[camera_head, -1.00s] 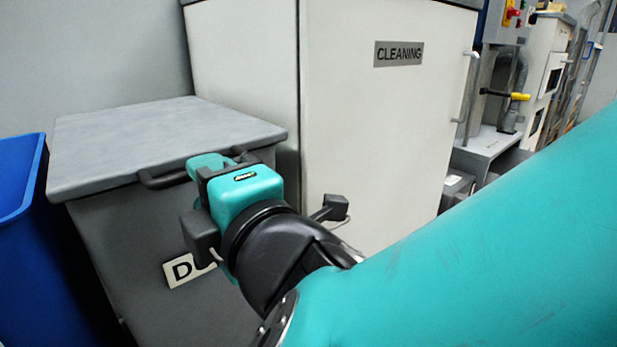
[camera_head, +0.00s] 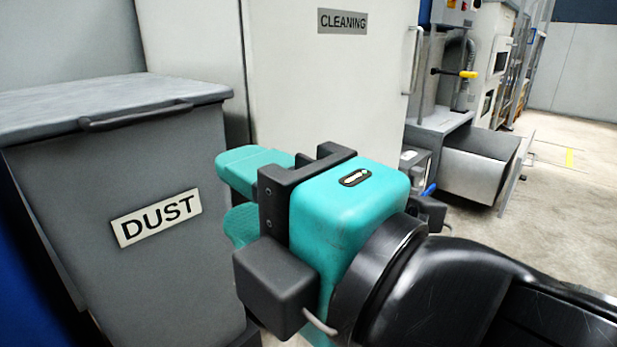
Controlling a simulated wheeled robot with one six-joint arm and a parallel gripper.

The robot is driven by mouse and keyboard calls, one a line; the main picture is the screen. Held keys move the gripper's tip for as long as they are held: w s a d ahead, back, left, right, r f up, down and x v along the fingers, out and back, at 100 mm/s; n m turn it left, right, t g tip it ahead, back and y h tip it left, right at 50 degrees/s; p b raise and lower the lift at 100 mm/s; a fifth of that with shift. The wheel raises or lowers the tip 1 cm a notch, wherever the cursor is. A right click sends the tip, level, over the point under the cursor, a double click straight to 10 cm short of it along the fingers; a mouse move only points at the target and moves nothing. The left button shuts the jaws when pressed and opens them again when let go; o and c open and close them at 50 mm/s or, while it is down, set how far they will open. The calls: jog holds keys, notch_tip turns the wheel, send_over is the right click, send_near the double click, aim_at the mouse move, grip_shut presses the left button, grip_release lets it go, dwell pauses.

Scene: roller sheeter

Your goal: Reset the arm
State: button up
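My gripper (camera_head: 231,198) is in the middle of the view, with its teal body and black brackets seen from behind. Its two teal fingers point left toward the grey dust bin and stand apart with a gap between them. The gripper looks open, and I see nothing held in it. The lower finger is partly hidden by the black bracket. My black wrist link runs off to the lower right. The gripper appears clear of the bin.
A grey bin marked DUST (camera_head: 120,180), its lid (camera_head: 100,105) closed, stands at left. Behind the gripper is a white cabinet marked CLEANING (camera_head: 325,90). Open floor (camera_head: 575,200) lies at far right.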

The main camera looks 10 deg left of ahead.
jog(key=shift+s, duration=0.1)
jog(key=w+d+m+h+p, duration=0.8)
jog(key=w+d+m+p, duration=0.1)
jog(key=m, duration=0.1)
jog(key=s+d+r+m+g+h+p, duration=0.3)
jog(key=s+d+r+m+g+p, duration=0.15)
jog(key=d+m+g+p, duration=0.5)
jog(key=s+d+r+m+g+p, duration=0.1)
jog(key=s+r+p, duration=0.1)
jog(key=r+p, duration=1.9)
jog(key=s+d+r+m+g+p, duration=0.1)
jog(key=s+r+p, duration=0.1)
jog(key=r+p, duration=1.8)
jog(key=shift+s+d+r+p, duration=0.25)
jog(key=shift+d+r+p, duration=0.15)
jog(key=shift+r, duration=0.1)
